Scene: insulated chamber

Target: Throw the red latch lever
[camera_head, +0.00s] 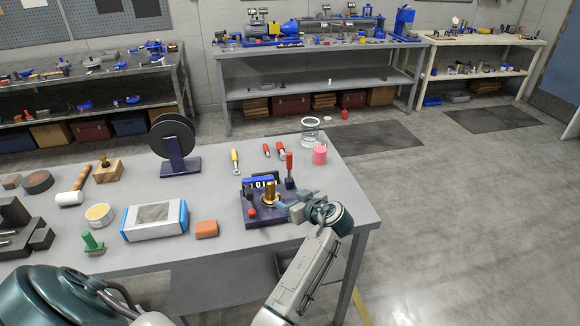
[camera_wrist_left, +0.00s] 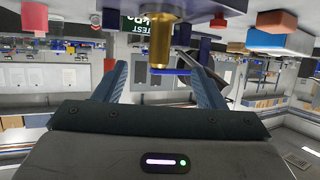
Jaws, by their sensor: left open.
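The latch device has a dark purple base (camera_head: 258,219) and stands near the right end of the grey workbench. Its red lever (camera_head: 289,164) stands upright at the back right of the base. A brass post (camera_head: 269,192) rises from the middle, with a blue-framed display behind it. My left gripper (camera_head: 288,208) is at the right front of the device, below and in front of the lever, apart from it. In the left wrist view, upside down, its fingers (camera_wrist_left: 158,76) are open and empty, with the brass post (camera_wrist_left: 161,40) beyond, between them. My right gripper is not in view.
A pink canister (camera_head: 320,155) and a glass jar (camera_head: 310,130) stand behind the device. Red and yellow tools lie to the back left. An orange block (camera_head: 206,229) and a white-blue box (camera_head: 155,221) lie to the left. The bench's right edge is close.

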